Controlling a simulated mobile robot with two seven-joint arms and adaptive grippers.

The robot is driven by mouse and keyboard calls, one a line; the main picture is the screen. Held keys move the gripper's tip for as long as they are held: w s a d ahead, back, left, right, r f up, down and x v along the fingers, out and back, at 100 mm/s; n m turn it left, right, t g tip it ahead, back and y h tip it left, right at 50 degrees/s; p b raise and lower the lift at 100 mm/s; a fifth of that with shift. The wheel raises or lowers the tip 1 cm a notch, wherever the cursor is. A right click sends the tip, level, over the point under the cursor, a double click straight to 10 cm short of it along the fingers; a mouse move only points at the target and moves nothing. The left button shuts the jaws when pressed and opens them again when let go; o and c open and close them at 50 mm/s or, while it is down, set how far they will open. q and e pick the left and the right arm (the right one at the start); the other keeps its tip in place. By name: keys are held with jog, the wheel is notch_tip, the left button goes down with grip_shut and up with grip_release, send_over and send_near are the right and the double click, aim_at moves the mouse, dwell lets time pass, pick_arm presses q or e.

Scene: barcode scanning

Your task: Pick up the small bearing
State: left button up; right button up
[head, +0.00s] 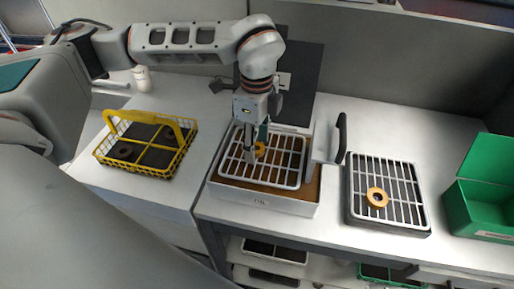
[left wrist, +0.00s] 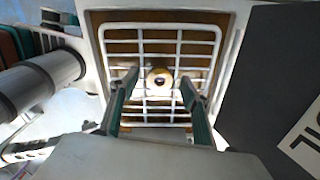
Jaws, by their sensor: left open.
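A small orange-yellow ring, the bearing (head: 259,149), lies on the white wire rack (head: 292,184) in the middle of the bench. It also shows in the left wrist view (left wrist: 160,77), with a dark centre hole. My left gripper (head: 255,158) points down over the rack, with its fingers close to the bearing. In the left wrist view my left gripper (left wrist: 160,98) is open, with one finger on each side of the bearing and space between. A second, similar ring (head: 377,197) lies on the dark tray with a white grid (head: 415,223) to the right. My right gripper is not in view.
A yellow wire basket (head: 104,158) with a dark ring (head: 124,151) stands on the left bench. A green bin (head: 480,212) is at the far right. A light upright piece with a black handle (head: 341,139) stands beside the rack. A white bottle (head: 142,79) stands at the back left.

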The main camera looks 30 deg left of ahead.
pick_arm(q)
jog(key=c, duration=1.3)
jog(key=shift+r, duration=0.15)
jog(key=shift+c, duration=0.2)
